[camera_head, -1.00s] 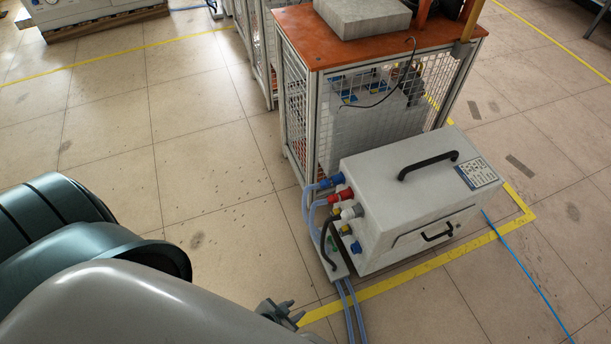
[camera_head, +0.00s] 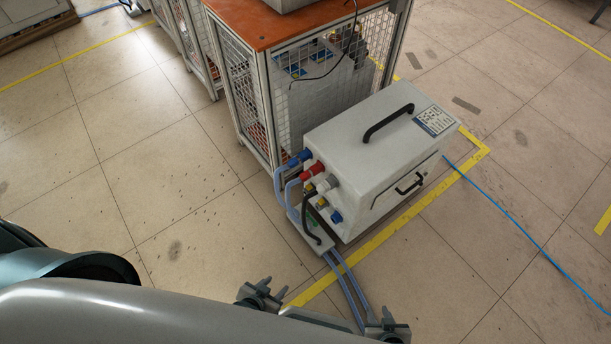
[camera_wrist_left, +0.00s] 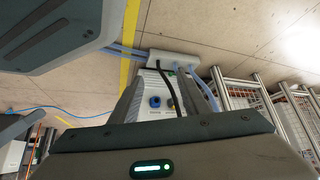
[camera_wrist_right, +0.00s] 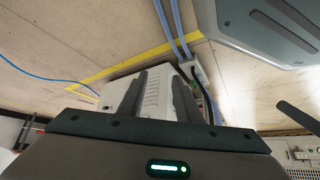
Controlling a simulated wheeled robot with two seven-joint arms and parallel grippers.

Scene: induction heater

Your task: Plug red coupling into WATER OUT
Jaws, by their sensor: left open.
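The induction heater, a light grey box (camera_head: 375,145), stands on the floor at centre right. The red coupling (camera_head: 313,170) is at its left end face, below a blue coupling (camera_head: 300,157); I cannot tell whether it is fully seated. The WATER OUT label is not legible. My left gripper (camera_head: 262,293) is open and empty, short of the box in the head view. In the left wrist view the port face (camera_wrist_left: 158,100) shows between its fingers (camera_wrist_left: 160,105). My right gripper (camera_head: 388,326) is low in the head view; its fingers (camera_wrist_right: 158,100) are apart and empty.
Pale blue hoses (camera_head: 345,285) run from a small grey block (camera_head: 305,225) across the floor. A mesh cage (camera_head: 265,100) with an orange top stands behind the box. Yellow floor tape (camera_head: 400,222) runs along its front. Open floor lies left.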

